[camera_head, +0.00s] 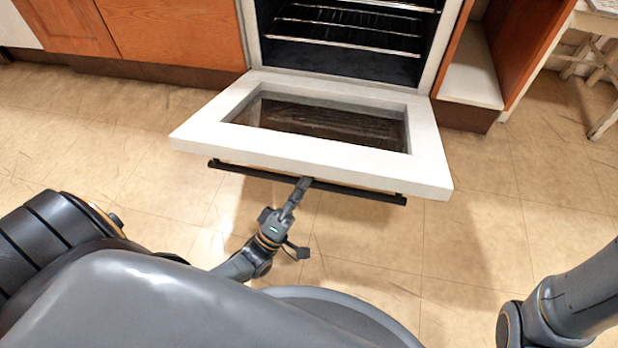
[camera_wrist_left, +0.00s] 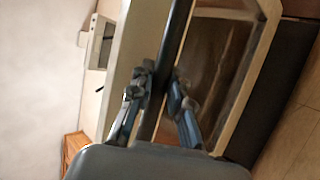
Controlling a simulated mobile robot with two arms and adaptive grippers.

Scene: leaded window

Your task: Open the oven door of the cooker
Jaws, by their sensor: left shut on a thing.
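The oven door (camera_head: 425,150) of the cooker is swung down and stands wide open, close to level, with its glass pane facing up. The oven cavity (camera_head: 350,40) with its wire racks is exposed behind it. A dark bar handle (camera_head: 350,188) runs along the door's front edge. My left gripper (camera_head: 301,186) is shut on the handle near its middle. In the left wrist view the two fingers (camera_wrist_left: 163,95) sit on either side of the dark handle (camera_wrist_left: 174,40), beside the door's pale frame. My right gripper is out of view; only part of my right arm shows.
Wooden cabinets (camera_head: 165,30) stand left of the cooker. An open cupboard (camera_head: 475,70) with a white shelf stands to its right. A pale chair or stool (camera_head: 597,70) is at the far right. The tiled floor (camera_head: 490,220) in front is clear.

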